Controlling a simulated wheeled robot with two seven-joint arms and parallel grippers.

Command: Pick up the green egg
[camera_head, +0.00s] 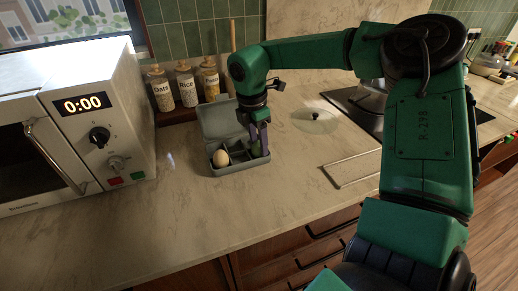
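A small grey egg box (238,170) stands open on the counter, its lid tilted up at the back. A cream egg (220,158) sits in its front left compartment. My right gripper (259,148) points down into the right side of the box, to the right of the cream egg. Its fingertips are small and dark here, and I cannot tell whether they are open or closed. I cannot clearly make out a green egg; the fingers and box wall cover that side. My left gripper is not in view.
A white microwave (120,130) stands at the left. Jars of oats (161,92) and rice (187,88) and another jar stand behind the box. The counter in front is clear.

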